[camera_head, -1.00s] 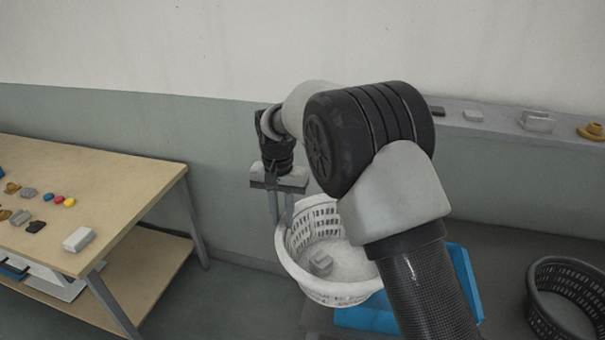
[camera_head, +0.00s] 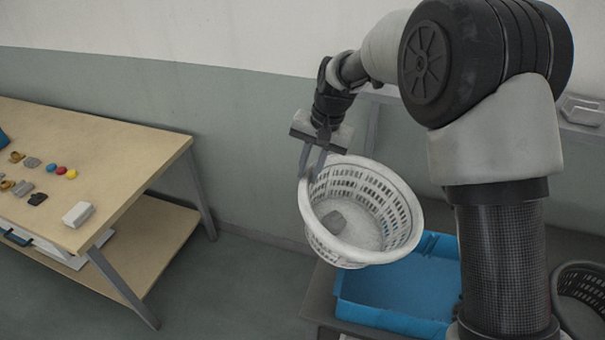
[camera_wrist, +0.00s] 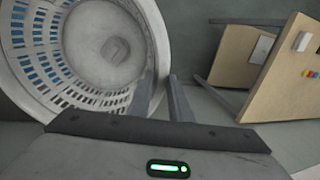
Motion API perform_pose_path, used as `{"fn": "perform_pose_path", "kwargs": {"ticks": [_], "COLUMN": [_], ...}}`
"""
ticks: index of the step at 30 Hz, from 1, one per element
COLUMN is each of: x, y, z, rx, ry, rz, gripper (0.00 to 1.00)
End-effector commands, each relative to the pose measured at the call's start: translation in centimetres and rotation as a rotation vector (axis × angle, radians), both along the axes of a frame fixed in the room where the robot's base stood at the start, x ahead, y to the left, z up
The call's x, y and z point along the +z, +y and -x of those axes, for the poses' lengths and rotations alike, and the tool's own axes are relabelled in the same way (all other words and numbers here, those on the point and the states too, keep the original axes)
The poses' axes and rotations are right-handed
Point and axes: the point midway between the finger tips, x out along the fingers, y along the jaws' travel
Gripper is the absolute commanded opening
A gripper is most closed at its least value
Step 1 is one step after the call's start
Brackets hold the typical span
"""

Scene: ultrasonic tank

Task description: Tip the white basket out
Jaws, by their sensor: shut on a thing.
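The white basket (camera_head: 408,222) hangs from my gripper (camera_head: 314,174), which is shut on its rim at the left side. The basket is slightly tilted, its open top facing up toward the head camera. A grey block-like item (camera_head: 334,222) lies on its floor. In the wrist view the basket (camera_wrist: 151,30) fills the upper left, with the same item (camera_wrist: 115,49) inside and the gripper fingers (camera_wrist: 160,95) at its rim.
A blue tray (camera_head: 400,318) sits on a dark surface beneath and right of the basket. A dark basket (camera_head: 583,300) stands at the far right. A wooden table (camera_head: 110,165) at left holds several small items. Open floor lies between.

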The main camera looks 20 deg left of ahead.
Motion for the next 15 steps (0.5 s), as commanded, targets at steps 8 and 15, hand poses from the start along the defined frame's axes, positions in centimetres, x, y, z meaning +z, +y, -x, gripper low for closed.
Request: {"fn": "perform_pose_path", "kwargs": {"ticks": [8,15], "x": [2.2,3.7], "y": [-2.4,-3.9], "z": [-0.1,-0.2], "rx": [-0.007,-0.005], "ry": [-0.003,-0.005], "rz": [-0.202,-0.348], "gripper": [0.0,0.0]}}
